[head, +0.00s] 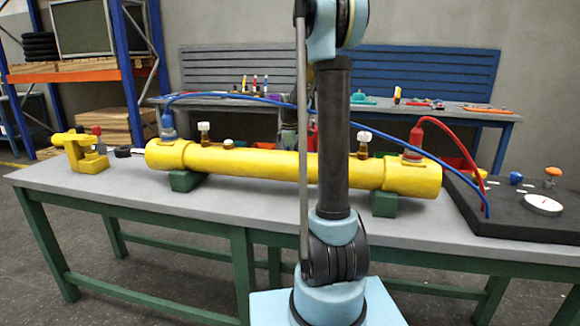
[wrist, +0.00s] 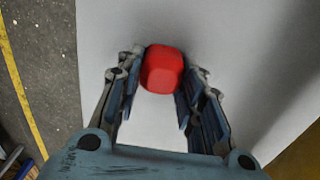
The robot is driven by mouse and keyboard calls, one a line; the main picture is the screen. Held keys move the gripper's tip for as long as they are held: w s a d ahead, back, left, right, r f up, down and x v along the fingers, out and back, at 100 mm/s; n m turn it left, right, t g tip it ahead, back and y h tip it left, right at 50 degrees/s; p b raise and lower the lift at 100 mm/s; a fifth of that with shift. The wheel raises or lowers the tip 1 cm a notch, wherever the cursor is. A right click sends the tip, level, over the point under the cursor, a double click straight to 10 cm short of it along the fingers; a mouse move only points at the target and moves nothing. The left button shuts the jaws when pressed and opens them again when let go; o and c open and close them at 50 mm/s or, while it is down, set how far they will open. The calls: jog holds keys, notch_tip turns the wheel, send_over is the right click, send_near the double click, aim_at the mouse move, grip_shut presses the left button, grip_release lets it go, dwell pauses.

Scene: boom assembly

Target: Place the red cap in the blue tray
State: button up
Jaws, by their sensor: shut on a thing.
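The red cap (wrist: 162,68) is a small rounded block between my fingertips in the wrist view. My gripper (wrist: 160,88) is shut on it, with a dark blue-grey finger on either side. A pale grey surface lies beneath the cap; I cannot tell whether the cap touches it. In the head view my arm's upright links cover the middle of the scene, and I cannot make out the held cap there. I cannot pick out the blue tray with certainty in either view.
A long yellow cylinder (head: 262,163) rests on green blocks across the grey workbench (head: 130,188). Blue and red hoses arch from its fittings. A yellow vise-like fixture (head: 82,155) stands at the left.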

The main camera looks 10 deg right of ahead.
jog(key=shift+f, duration=0.15)
jog(key=o, duration=1.2)
